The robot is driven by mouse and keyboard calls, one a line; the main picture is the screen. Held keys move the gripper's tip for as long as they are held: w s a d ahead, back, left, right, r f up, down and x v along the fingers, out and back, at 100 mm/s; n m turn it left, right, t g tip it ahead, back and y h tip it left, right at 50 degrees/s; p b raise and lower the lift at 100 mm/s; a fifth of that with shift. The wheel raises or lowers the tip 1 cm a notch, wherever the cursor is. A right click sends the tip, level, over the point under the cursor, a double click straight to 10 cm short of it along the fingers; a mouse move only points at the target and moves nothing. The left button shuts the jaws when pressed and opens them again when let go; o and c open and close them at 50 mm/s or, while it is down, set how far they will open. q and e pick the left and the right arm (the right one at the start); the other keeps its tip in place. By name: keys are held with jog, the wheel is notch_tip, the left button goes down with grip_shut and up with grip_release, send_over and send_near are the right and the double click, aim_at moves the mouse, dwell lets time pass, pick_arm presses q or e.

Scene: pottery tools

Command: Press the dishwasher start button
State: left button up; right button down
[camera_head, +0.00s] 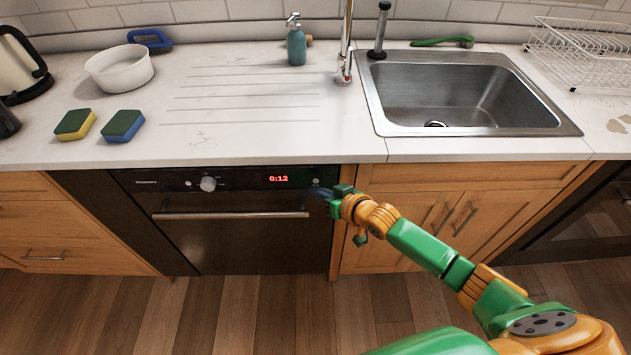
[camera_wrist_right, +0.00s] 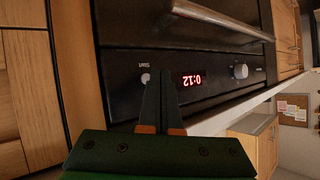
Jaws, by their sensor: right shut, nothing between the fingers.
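The black dishwasher (camera_head: 240,242) is built in under the counter, its door shut. Its panel has a lit red display (camera_head: 278,178) reading 0:12 and a round silver knob (camera_head: 208,184). My right gripper (camera_head: 319,192) is shut and empty at the panel's right end. In the right wrist view, the small round start button (camera_wrist_right: 146,78), with a "Start" label beside it, shows right next to the fingers (camera_wrist_right: 160,88), partly covered by them. I cannot tell whether the fingertips touch the panel. My left gripper is not in view.
The door's bar handle (camera_head: 232,215) sticks out below the panel. The white counter (camera_head: 250,140) overhangs above, with a sink (camera_head: 455,95) at right. Two sponges (camera_head: 122,125) (camera_head: 75,124), a white bowl (camera_head: 120,68) and a soap bottle (camera_head: 296,42) stand on it.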

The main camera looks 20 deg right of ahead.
dwell(0.5)
jog(key=shift+w+d+f+b, duration=0.1)
jog(key=shift+w+d+b, duration=0.05)
jog(key=shift+w+b, duration=0.25)
